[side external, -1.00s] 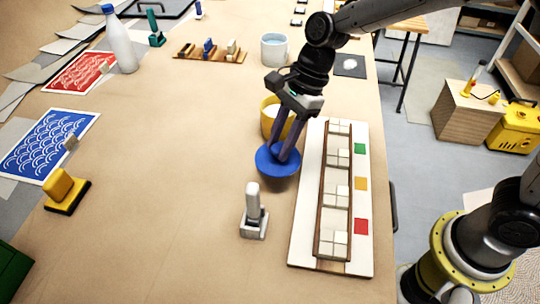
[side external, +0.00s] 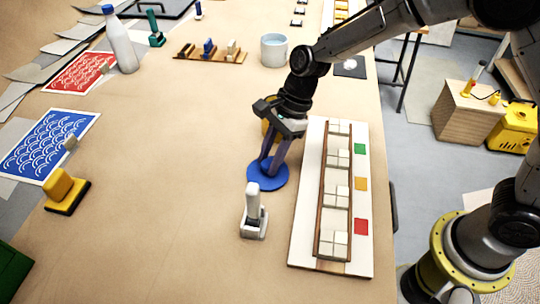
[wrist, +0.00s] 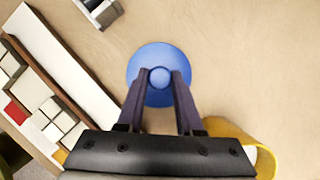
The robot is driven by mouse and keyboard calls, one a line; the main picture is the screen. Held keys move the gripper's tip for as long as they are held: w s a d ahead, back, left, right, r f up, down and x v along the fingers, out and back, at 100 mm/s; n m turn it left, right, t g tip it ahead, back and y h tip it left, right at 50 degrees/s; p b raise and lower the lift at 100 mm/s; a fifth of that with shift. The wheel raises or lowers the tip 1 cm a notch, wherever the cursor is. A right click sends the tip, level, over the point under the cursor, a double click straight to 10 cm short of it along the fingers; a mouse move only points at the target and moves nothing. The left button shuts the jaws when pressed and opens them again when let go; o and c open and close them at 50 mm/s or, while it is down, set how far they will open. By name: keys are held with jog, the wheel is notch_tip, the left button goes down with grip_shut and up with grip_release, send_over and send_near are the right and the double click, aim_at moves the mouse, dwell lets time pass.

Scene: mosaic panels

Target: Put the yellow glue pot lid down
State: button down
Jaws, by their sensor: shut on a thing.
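The lid (side external: 267,175) is a round blue disc with a knob; in the wrist view the lid (wrist: 145,62) lies ahead, centred between the fingers. My gripper (side external: 270,163) is shut on the knob from above; it also shows in the wrist view (wrist: 160,78). The lid is low and level, at or just above the bare table; I cannot tell if it touches. The yellow glue pot (wrist: 264,160) stands beside the lid, apart from it. In the side view the pot (side external: 266,130) is mostly hidden behind my gripper.
A white-and-grey stamp-like tool (side external: 253,212) stands just in front of the lid. A white panel board with a tile tray (side external: 308,205) lies close on the right. A pale cup (side external: 273,50) stands farther back. Table to the left (side external: 165,190) is clear.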

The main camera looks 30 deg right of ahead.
jog(key=c, duration=0.6)
grip_release()
jog(key=shift+o, duration=0.2)
jog(key=shift+r, duration=0.1)
jog(key=s+d+r+n+t, duration=0.1)
jog(key=s+d+r+n, duration=0.15)
jog(key=d+r, duration=0.45)
jog(key=s+d+r+n+t, duration=0.1)
jog(key=s+d+r+n, duration=0.2)
jog(key=r, duration=0.6)
jog(key=s+d+n+t+h, duration=0.3)
jog(key=s+d+n, duration=0.9)
jog(key=s, duration=0.5)
jog(key=shift+d+f+t+h, duration=0.25)
jog(key=shift+d+t+h, duration=0.05)
jog(key=shift+d+h, duration=0.45)
jog(key=shift+n, duration=0.25)
